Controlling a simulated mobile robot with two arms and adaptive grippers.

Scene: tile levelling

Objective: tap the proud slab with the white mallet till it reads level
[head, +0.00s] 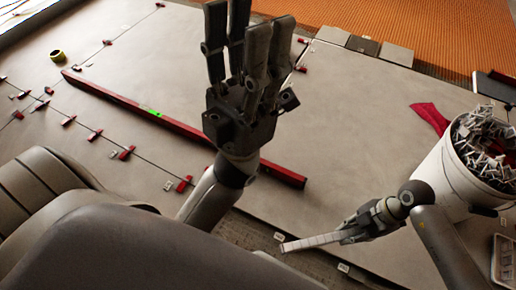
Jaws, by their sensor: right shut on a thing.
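A long red level (105,90) with a lit green patch (151,113) lies diagonally across large beige slabs (345,110). Which slab stands proud is too small to tell. My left gripper (248,22) is in front of the level and hides part of it; its fingers point up, apart and empty. My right gripper (352,232), low at right, is shut on a pale handle-like bar (310,241) that sticks out to the left near the slab's front edge. No white mallet head shows clearly, so I cannot tell whether the bar belongs to the mallet.
Red wedges (95,135) and clips line the joints at left. A white bucket (448,165) full of clips and a red cloth (430,116) are at right. The slab at centre right is largely clear.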

